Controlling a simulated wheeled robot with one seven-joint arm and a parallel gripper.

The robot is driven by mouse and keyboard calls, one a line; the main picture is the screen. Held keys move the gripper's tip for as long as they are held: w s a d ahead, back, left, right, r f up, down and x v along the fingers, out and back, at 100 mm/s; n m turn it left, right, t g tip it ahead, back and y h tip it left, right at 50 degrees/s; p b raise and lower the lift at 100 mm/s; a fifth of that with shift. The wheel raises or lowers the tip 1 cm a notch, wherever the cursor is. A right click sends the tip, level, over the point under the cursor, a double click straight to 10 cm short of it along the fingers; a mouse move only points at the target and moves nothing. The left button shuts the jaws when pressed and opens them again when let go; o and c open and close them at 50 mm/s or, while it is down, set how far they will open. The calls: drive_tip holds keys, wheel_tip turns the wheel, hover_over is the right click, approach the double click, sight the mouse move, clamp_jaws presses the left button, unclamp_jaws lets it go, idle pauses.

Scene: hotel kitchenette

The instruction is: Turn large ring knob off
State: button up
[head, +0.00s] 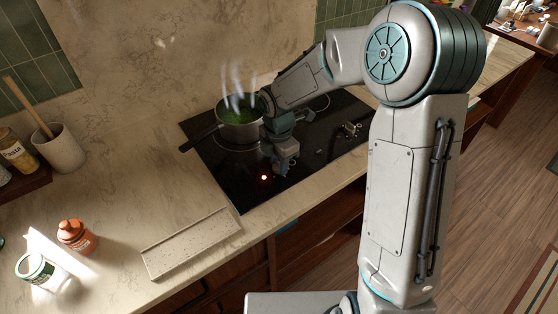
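The black cooktop (218,172) is set into the counter, and a small red light (264,177) glows near its front edge. My gripper (281,171) points down at the cooktop's front part, just right of the red light. The fingertips are small and dark here, so I cannot tell whether they are open or shut. Any knob under the gripper is hidden by it. Small knobs (350,130) show farther right on the cooktop. A steel pot (237,132) with green contents stands on the rear left burner and steams.
The pot's dark handle (198,139) sticks out to the left. A pale speckled tray (190,243), an orange jar (77,236) and a white-green can (36,268) stand on the counter at left. A utensil crock (60,149) is farther back. The counter left of the cooktop is mostly clear.

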sight(278, 162)
drive_tip(key=o, duration=0.4)
drive_tip(key=shift+w, duration=0.1)
drive_tip(key=shift+r, duration=0.15)
wheel_tip(278, 162, up, 14)
drive_tip(key=shift+f+b, duration=0.15)
drive_tip(key=shift+b, duration=0.15)
drive_tip(key=s+d+m+t, duration=0.1)
drive_tip(key=s+d+m, duration=0.3)
drive_tip(key=s+m, duration=0.2)
drive_tip(key=s+d+m+t, duration=0.1)
drive_tip(key=s+d+m, duration=0.4)
drive_tip(key=m, duration=0.5)
drive_tip(key=s+d+m+t, duration=0.1)
drive_tip(key=s+d+m, duration=0.4)
drive_tip(key=s+m, duration=0.4)
drive_tip(key=shift+d+r, duration=0.1)
drive_tip(key=shift+r, duration=0.15)
